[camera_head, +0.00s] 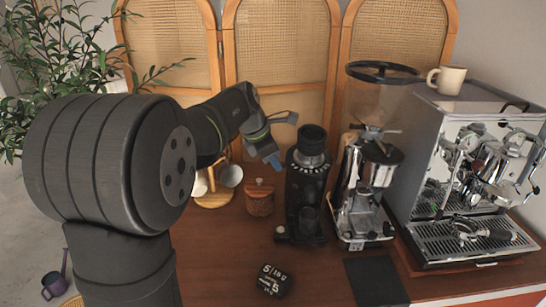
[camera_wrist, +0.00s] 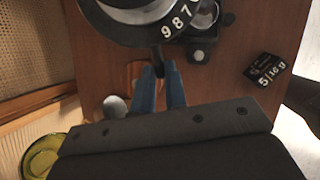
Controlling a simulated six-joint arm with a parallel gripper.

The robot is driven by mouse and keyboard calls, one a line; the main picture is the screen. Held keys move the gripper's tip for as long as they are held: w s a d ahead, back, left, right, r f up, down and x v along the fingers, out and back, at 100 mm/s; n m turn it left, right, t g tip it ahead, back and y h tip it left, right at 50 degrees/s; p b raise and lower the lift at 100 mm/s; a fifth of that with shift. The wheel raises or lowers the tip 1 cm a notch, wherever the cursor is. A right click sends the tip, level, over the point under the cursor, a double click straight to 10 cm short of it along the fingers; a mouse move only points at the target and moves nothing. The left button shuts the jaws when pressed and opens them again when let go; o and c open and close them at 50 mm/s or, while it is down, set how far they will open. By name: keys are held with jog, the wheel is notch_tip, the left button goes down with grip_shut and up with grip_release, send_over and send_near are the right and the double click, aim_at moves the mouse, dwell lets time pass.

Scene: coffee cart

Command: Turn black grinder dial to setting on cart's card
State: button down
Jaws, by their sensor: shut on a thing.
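The black grinder (camera_head: 303,200) stands upright at the middle of the cart. Its black dial (camera_wrist: 135,28) carries white numbers, with 9, 8 and 7 readable in the wrist view; the number ring also shows in the head view (camera_head: 309,167). My gripper (camera_wrist: 164,70) has its blue fingers closed around a thin dark lever (camera_wrist: 158,60) that juts from the dial. In the head view my gripper (camera_head: 274,160) is just left of the dial. The small black card block (camera_head: 273,281) lies in front of the grinder, with white writing including a 5; it also shows in the wrist view (camera_wrist: 267,69).
A silver grinder (camera_head: 360,195) stands close on the right, with the espresso machine (camera_head: 420,150) beyond. A wooden jar (camera_head: 260,198) and a cup rack (camera_head: 214,199) are left of the black grinder. A dark mat (camera_head: 376,281) lies at front right.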

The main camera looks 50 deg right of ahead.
jog(key=shift+s+a+n, duration=0.15)
jog(key=shift+s+n, duration=0.05)
jog(key=shift+n, duration=0.1)
jog(key=c, duration=1.5)
grip_release()
jog(key=shift+o, duration=0.2)
jog(key=v, duration=1.7)
jog(key=shift+a, duration=0.2)
jog(key=shift+d, duration=0.1)
